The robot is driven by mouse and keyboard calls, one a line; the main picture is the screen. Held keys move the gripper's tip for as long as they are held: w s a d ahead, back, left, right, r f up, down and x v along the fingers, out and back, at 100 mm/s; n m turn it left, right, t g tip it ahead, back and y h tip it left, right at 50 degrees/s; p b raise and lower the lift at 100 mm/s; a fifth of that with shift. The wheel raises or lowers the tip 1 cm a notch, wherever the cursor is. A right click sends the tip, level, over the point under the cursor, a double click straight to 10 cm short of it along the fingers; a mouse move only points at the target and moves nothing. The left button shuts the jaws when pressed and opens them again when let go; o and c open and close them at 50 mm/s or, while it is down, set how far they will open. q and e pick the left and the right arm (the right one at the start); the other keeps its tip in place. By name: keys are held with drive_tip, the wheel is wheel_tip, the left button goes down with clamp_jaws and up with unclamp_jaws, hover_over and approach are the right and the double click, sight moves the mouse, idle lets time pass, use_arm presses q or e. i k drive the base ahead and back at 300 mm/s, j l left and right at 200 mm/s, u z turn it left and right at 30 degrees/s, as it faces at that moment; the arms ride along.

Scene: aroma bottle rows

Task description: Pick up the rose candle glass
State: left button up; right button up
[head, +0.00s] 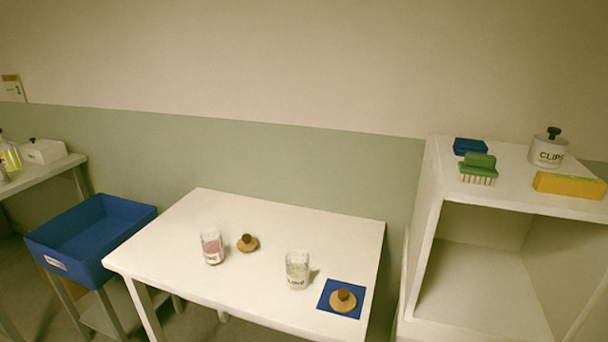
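Two candle glasses stand upright on the white table (190,225). The left glass (212,246) has a pinkish-red band or filling and looks like the rose one; its lettering is too small to read. The right glass (297,269) is pale, with a dark label I cannot read clearly. A round wooden lid with a dark knob (247,243) lies just right of the pinkish glass. A second such lid (343,300) lies on a blue square mat (326,303) near the table's right front. Neither of my grippers is in view.
A blue open bin (62,262) stands left of the table. A white shelf (432,220) on the right carries a green brush (478,168), a blue block (470,146), a yellow block (570,186) and a CLIPS jar (548,151).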

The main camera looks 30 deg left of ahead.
sight(212, 241)
drive_tip(key=u, duration=1.6)
